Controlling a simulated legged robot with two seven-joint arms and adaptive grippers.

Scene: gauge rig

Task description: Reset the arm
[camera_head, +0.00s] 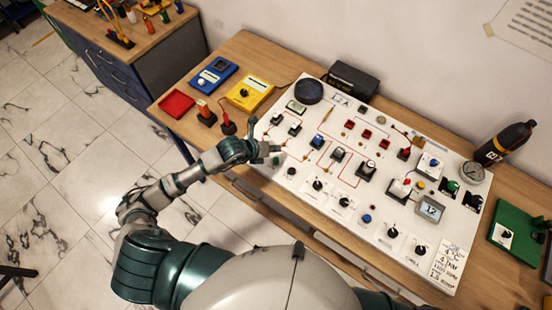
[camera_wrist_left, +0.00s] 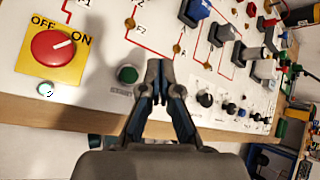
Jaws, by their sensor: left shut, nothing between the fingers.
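My left arm reaches in from the left in the head view. Its gripper (camera_head: 272,149) is at the left edge of the white gauge panel (camera_head: 330,222). In the wrist view the left gripper (camera_wrist_left: 159,64) has its fingertips together and holds nothing. A green button (camera_wrist_left: 127,74) on the panel is just left of the fingertips. A red rotary switch (camera_wrist_left: 53,47) on a yellow OFF/ON plate is further left. My right gripper does not show in either view.
The panel carries several knobs, switches and a small display (camera_head: 430,209). A dark bottle (camera_head: 507,142) stands at the right. Bare wooden tabletop (camera_head: 258,58) shows behind the meters.

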